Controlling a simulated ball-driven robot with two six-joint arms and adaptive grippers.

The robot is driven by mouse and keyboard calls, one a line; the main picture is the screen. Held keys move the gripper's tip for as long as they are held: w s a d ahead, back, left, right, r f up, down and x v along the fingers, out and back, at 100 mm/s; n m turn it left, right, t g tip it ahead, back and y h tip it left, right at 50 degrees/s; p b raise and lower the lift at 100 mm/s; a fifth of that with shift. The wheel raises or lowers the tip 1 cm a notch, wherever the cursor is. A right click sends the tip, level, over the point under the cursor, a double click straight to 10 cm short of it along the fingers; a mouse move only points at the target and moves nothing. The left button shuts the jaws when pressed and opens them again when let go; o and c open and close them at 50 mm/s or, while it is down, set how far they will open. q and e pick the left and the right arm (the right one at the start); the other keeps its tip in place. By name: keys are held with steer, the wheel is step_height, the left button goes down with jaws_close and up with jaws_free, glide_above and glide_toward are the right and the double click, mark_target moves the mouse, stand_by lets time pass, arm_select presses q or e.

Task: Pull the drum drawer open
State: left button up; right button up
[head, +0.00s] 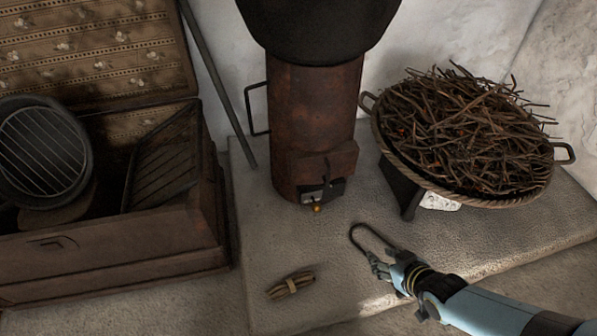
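The drum (300,115) is a rusty upright cylinder at the back centre of the head view, with a large black vessel on top. Low on its front is a small dark drawer (310,196) with a pale grey face and an orange-brown knob (317,208). It looks shut or nearly so. My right gripper (368,241) is in front of the drum, below and right of the drawer, and apart from it. A thin dark loop shows at its tip; I cannot tell if this is its fingers or something held. My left gripper is not in view.
A wide basket of twigs (465,130) stands right of the drum on a dark stand. An open wooden chest (120,255) with a round grill (42,150) is at the left. A tied bundle (291,285) lies on the pale slab (262,235). A rod (217,80) leans behind.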

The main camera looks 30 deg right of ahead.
steer(key=w+d+f+t+b, duration=0.1)
steer(key=w+f+t+b, duration=0.35)
steer(key=w+b, duration=0.7)
steer(key=t+b, duration=0.5)
steer(key=b, duration=0.4)
glide_toward(329, 176)
steer(key=w, duration=0.2)
steer(key=w+b, duration=0.1)
steer(key=w, duration=0.2)
steer(key=w+b, duration=0.1)
steer(key=w, duration=0.1)
steer(key=shift+w+d+f, duration=0.15)
steer(key=shift+w+d, duration=0.1)
steer(key=shift+d, duration=0.05)
steer(key=shift+w+b, duration=0.55)
steer(key=shift+w, duration=0.4)
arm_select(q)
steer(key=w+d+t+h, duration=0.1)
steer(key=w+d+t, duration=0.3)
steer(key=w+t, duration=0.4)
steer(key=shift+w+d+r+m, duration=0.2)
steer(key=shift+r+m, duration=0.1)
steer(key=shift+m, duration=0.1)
arm_select(e)
steer(key=shift+w, duration=0.6)
steer(key=shift+c, duration=0.2)
jaws_close()
